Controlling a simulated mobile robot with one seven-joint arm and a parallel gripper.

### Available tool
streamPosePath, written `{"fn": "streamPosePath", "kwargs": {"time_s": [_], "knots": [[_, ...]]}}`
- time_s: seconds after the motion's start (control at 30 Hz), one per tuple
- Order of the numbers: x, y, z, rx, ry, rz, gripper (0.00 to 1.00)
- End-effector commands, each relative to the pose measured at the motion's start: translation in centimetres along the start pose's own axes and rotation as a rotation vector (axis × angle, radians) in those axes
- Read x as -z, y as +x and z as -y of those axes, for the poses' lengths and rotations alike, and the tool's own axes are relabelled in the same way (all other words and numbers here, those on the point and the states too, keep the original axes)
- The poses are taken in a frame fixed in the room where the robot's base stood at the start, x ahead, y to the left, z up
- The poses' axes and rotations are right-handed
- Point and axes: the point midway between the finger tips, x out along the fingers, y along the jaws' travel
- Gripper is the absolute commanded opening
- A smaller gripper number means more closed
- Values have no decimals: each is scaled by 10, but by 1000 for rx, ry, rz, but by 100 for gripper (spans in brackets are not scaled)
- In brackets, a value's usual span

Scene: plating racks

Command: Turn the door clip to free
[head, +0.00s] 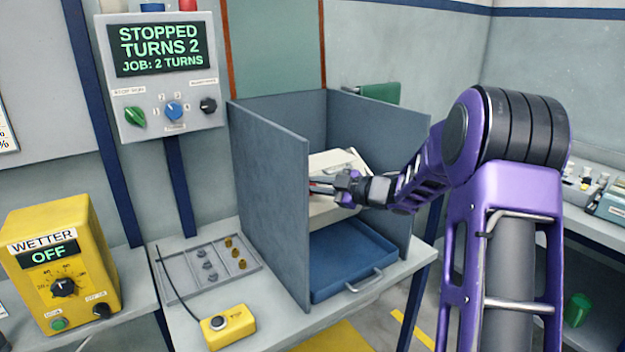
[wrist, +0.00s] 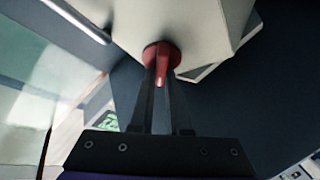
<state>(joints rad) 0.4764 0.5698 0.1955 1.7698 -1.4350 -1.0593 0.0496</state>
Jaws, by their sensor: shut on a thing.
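The door clip is a red knob (wrist: 165,56) with a small pointer, on the face of a cream box (wrist: 190,20). In the wrist view the two dark fingers of my gripper (wrist: 163,75) are shut on the red clip. In the head view the cream box (head: 335,163) sits tilted between grey-blue side panels, and my gripper (head: 325,186) reaches it from the right. There the clip is mostly hidden by the fingers and the left panel.
The left panel (head: 270,200) and right panel (head: 385,150) stand close around the box. A blue tray (head: 350,260) lies below it. A grey control box (head: 160,75) reads STOPPED, TURNS 2. A yellow wetter box (head: 60,260) reads OFF. A yellow push-button box (head: 228,328) stands in front.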

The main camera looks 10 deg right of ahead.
Motion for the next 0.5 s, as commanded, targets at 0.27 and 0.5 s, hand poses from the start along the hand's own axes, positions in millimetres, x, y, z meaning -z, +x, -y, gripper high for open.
{"fn": "streamPosePath", "kwargs": {"time_s": [0.27,0.5], "knots": [[2,0,-1,136,-227,0,0],[2,0,0,238,-400,0,0]]}}
